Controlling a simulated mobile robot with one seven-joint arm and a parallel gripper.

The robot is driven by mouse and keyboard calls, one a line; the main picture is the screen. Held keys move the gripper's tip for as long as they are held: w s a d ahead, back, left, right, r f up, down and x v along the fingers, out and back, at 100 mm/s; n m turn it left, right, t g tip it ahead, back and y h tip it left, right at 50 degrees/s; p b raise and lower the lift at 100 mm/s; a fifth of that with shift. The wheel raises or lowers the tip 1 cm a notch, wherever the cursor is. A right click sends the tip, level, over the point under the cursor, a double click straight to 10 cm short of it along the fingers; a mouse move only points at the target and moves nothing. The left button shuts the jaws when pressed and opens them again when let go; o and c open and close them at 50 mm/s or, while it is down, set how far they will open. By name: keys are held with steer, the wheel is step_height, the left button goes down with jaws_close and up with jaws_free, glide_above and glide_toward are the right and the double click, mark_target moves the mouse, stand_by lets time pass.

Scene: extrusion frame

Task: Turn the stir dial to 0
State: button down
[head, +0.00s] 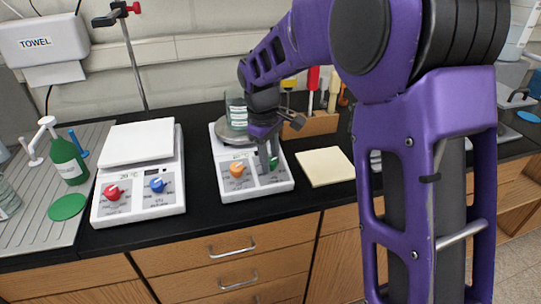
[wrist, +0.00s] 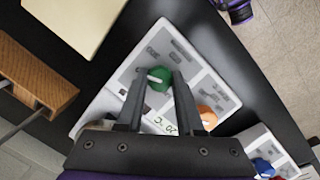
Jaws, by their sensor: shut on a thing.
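A white hotplate (head: 252,175) with an orange dial (head: 237,170) and a green dial (head: 274,163) on its sloped front stands in the middle of the bench. My gripper (head: 267,160) reaches down to the green dial, its fingers partly covering it in the head view. In the wrist view the green dial (wrist: 159,72) sits between the fingertips of my gripper (wrist: 157,82), which is shut on it. A white pointer mark shows on the dial. The orange dial (wrist: 207,117) is beside the right finger. The dial labels are too small to read.
A second white hotplate (head: 138,176) with red and blue dials stands to the left. A glass beaker (head: 236,108) is on the middle hotplate's plate. A wooden tool block (head: 318,124) stands behind, and a cream pad (head: 325,166) lies to the right.

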steer(key=shift+r+n, duration=0.1)
steer(key=shift+n, duration=0.5)
steer(key=c, duration=0.5)
jaws_free()
steer(key=shift+c, duration=0.2)
step_height(320, 180, up, 17)
steer(key=s+a+p, duration=0.1)
steer(key=s+a, duration=0.1)
